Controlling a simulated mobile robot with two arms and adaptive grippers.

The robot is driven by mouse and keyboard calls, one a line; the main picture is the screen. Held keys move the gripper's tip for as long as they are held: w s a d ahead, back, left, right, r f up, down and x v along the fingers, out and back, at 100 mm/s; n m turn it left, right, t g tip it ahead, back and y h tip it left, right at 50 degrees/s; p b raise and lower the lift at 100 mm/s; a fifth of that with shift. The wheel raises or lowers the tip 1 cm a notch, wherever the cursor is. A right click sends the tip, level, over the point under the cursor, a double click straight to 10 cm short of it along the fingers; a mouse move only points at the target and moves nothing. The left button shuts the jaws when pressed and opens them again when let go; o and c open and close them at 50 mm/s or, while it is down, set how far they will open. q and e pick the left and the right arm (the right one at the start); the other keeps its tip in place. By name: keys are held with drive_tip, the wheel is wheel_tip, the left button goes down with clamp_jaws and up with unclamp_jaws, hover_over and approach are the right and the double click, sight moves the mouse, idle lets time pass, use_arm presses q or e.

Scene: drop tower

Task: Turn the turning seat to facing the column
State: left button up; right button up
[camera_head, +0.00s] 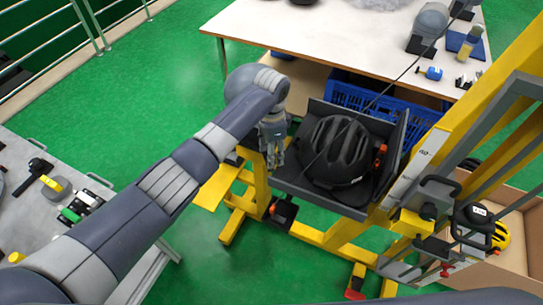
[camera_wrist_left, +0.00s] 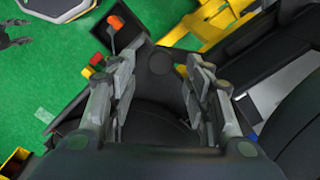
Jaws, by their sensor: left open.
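The turning seat (camera_head: 301,181) is a dark grey tray on the yellow frame, with raised walls along its far and right sides. Its near-left side is low. A black helmet (camera_head: 335,150) sits on it. The column (camera_head: 482,97) is the yellow upright to the right, with a white scale plate. My left gripper (camera_head: 272,152) points down at the seat's left corner, beside the helmet. In the left wrist view its fingers (camera_wrist_left: 160,88) are apart, with dark surfaces of the seat and helmet beyond; whether they touch is unclear. My right gripper is not seen.
A white table (camera_head: 300,32) with a blue crate (camera_head: 352,94) beneath stands behind. A grey table (camera_head: 25,228) with tools is at left. A cardboard box (camera_head: 517,232) with helmets is at right. Green floor lies free between the grey table and frame.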

use_arm(q)
wheel_tip(320, 180, up, 9)
idle(0.7)
